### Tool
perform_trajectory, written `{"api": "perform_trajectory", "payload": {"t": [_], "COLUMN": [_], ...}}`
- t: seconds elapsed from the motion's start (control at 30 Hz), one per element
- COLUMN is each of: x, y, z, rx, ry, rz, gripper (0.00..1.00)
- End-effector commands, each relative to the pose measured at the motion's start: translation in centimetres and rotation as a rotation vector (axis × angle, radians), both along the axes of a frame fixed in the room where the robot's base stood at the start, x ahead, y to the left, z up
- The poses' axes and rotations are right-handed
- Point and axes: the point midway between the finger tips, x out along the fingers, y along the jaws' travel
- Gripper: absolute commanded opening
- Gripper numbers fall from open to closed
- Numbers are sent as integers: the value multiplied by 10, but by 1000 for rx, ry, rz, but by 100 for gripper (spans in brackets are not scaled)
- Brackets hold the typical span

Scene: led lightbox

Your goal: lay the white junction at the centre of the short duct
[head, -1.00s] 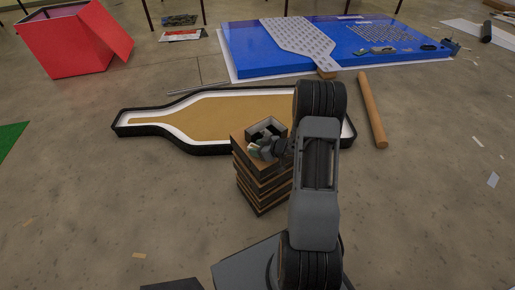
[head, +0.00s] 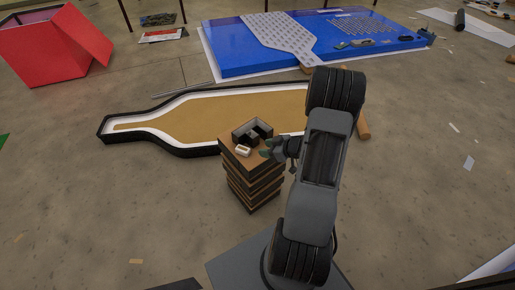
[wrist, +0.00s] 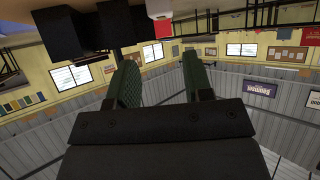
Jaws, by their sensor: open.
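A small white piece, which looks like the white junction (head: 243,151), lies on top of a stack of wooden blocks in the head view, near its front edge. Right behind it stands a small open box with a pale rim (head: 240,131) and dark pieces inside. I cannot tell which piece is the short duct. My gripper (head: 267,148) is open and empty, just right of the white piece and apart from it. In the wrist view the two green-sided fingers (wrist: 160,80) are spread with nothing between them. A white piece (wrist: 158,8) shows at the top edge there, beside dark blocks (wrist: 100,25).
The block stack (head: 252,187) stands on the concrete floor before a large bottle-shaped tray (head: 108,139). A blue panel (head: 225,62) lies behind, a red box (head: 45,50) at upper left. A wooden roller (head: 363,128) lies partly behind my arm.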

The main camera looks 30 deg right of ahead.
Motion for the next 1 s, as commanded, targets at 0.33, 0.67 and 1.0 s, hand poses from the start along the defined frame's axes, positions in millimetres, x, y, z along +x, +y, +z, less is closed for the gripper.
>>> {"api": "perform_trajectory", "payload": {"t": [0.33,0.67,1.0], "x": [40,-55,-132], "y": [-7,87,162], "z": [97,173,186], "rx": [-424,-380,-239], "ry": [112,514,784], "rz": [-386,-663,-557], "gripper": [46,46,46]}}
